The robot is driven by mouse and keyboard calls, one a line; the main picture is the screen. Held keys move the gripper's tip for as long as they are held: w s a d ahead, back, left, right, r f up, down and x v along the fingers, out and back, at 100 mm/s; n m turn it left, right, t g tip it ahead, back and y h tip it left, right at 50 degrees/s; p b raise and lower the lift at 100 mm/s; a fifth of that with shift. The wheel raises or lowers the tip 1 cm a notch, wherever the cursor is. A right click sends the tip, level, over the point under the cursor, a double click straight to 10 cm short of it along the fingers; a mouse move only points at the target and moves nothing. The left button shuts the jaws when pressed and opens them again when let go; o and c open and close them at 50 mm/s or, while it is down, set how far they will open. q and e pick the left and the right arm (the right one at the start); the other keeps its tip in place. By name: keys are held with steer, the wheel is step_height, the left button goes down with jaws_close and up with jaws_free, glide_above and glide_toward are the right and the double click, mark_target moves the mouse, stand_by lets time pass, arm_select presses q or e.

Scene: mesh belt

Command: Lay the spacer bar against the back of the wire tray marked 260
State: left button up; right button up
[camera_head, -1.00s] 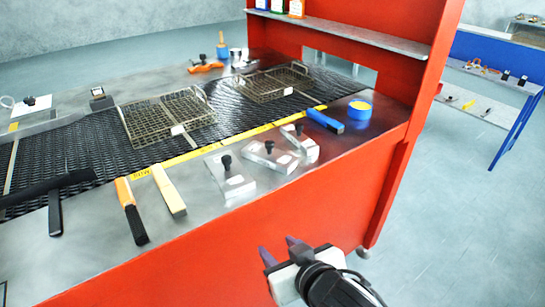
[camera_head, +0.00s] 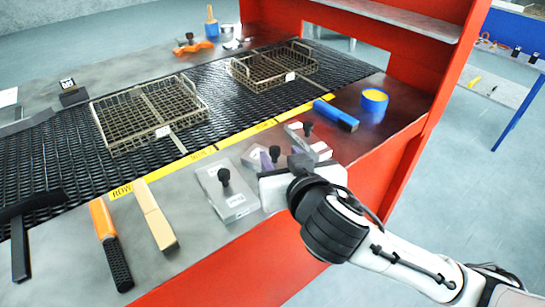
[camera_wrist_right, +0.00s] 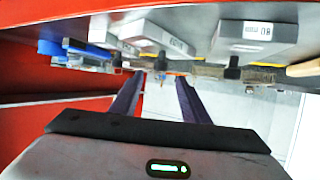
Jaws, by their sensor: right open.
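Several flat grey blocks with black knobs, apparently the spacer bars, lie on the near ledge: one at the left (camera_head: 238,206), one partly hidden behind my right gripper, and one at the right (camera_head: 322,150). In the wrist view one block (camera_wrist_right: 232,42) bears a label that seems to read 80 mm. Two wire trays stand on the belt, a nearer left one (camera_head: 118,140) and a farther right one (camera_head: 262,82). Their white tags are unreadable here. My right gripper (camera_head: 284,156) is open and empty by the middle block.
The black mesh belt (camera_head: 70,150) has a yellow marked strip (camera_head: 200,152) along its near side. An orange-handled tool (camera_head: 106,235), a wooden block (camera_head: 155,220), a blue-handled tool (camera_head: 335,114) and a blue-yellow tub (camera_head: 374,101) lie along the ledge. A red upright and shelf rise at right.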

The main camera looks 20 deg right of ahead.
mark_target(276, 152)
steer(key=shift+f+p+x, duration=0.2)
steer(key=shift+x, duration=1.5)
steer(key=shift+f+p+x, duration=0.15)
steer(key=shift+p+x, duration=0.05)
steer(key=shift+x, duration=1.55)
steer(key=shift+s+r, duration=0.1)
steer(key=shift+s, duration=0.05)
jaws_close()
